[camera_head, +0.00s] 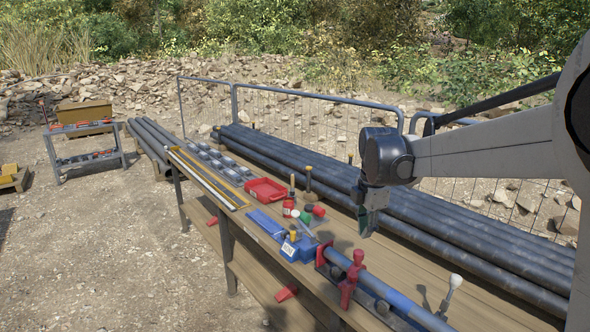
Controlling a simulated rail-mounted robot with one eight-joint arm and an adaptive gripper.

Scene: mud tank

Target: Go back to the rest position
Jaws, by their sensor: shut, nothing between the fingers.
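My gripper (369,222) hangs at the end of my arm on the right, pointing down above the wooden workbench (405,262). Its fingers are closed together and hold nothing. It is apart from the bench top and from the things on it.
On the bench are a red tray (265,190), a blue box (298,248), a blue pipe (400,302) and several small tools. Long dark pipes (440,235) lie behind, beside a mesh fence (305,118). A tool cart (85,147) stands on open gravel at left.

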